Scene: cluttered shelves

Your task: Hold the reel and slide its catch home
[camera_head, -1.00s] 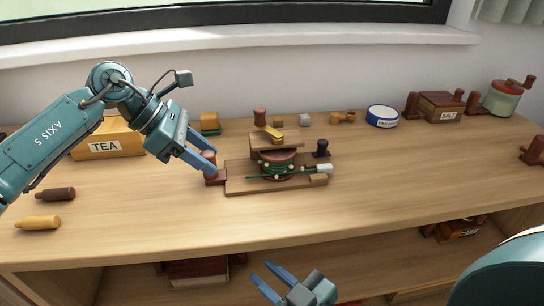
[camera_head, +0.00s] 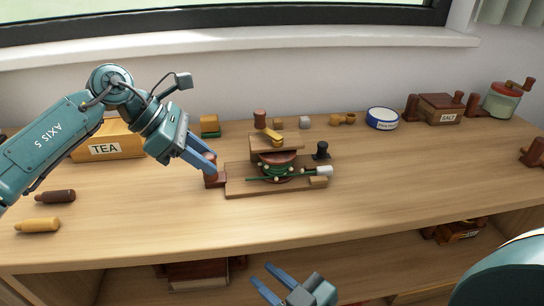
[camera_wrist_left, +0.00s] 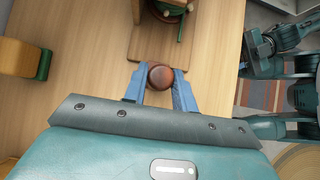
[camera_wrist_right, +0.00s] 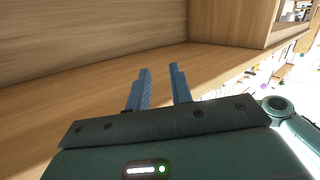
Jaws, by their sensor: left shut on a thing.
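The reel (camera_head: 277,166) stands on a wooden base board (camera_head: 240,186) on the worktop, with green cord wound round its drum. A wooden block and a crank with a brown knob (camera_head: 260,118) sit on top. A black knob (camera_head: 321,150) stands at the right; I cannot tell whether it is the catch. A white-tipped rod end (camera_head: 324,171) lies by the board's right end. My left gripper (camera_head: 212,165) is shut on the brown upright handle (camera_wrist_left: 160,76) at the board's left end. My right gripper (camera_wrist_right: 160,75) is open and empty, low in front of the worktop.
A TEA box (camera_head: 108,140) stands behind my left arm. Two bottle-shaped pieces, dark (camera_head: 55,197) and yellow (camera_head: 38,225), lie at the left. A round blue-and-white tin (camera_head: 382,118) and a SALT box (camera_head: 441,109) stand at the back right. The worktop right of the reel is clear.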

